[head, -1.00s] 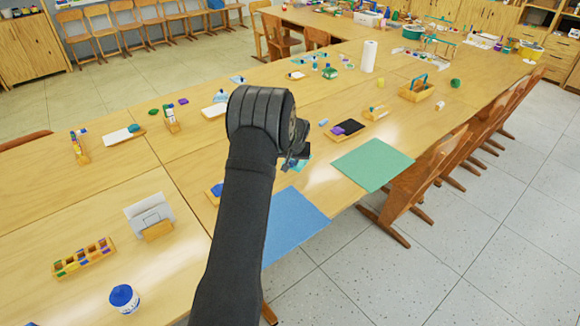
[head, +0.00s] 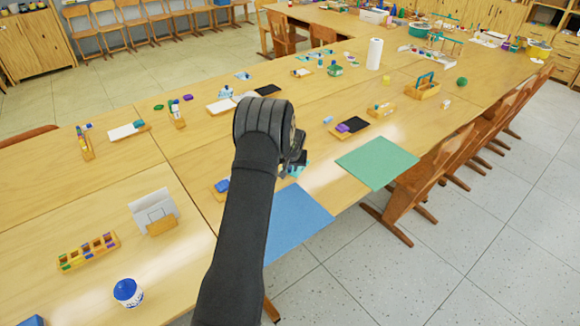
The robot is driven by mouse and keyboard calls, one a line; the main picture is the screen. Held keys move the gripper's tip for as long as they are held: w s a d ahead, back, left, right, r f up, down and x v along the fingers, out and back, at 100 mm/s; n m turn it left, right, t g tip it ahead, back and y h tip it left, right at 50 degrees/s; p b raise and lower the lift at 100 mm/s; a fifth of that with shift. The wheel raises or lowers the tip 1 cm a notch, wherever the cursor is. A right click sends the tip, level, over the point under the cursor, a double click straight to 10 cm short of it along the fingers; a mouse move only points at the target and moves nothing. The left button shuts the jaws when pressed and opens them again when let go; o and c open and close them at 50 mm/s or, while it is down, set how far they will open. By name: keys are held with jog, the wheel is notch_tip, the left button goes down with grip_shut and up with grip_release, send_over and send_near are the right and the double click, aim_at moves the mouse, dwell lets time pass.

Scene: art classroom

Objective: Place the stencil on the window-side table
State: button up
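My gripper (head: 298,160) is mostly hidden behind the thick black wrist of my arm. Only a dark part of it shows at the right, above the near side of the long wooden table (head: 205,160). I cannot tell whether it is open or holds anything. A small teal patch (head: 300,170) shows just below it, too small and too covered to name; it may be a stencil. I cannot pick out the stencil for certain. No window is in view, so I cannot tell which table is the window-side one.
A blue mat (head: 302,226) and a green mat (head: 378,162) lie along the near table edge. A white card (head: 153,207) stands in a wooden holder at left, near a blue-lidded jar (head: 128,293). Chairs (head: 408,192) line the right side. A paper roll (head: 374,54) stands farther back.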

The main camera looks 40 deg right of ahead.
jog(key=shift+o, duration=0.9)
jog(key=shift+r, duration=0.25)
jog(key=v, duration=1.1)
jog(key=shift+s+r, duration=0.2)
jog(key=shift+r, duration=0.15)
jog(key=shift+a+f, duration=0.1)
jog(key=x, duration=1.2)
jog(key=shift+f, duration=0.2)
jog(key=shift+r, duration=1.8)
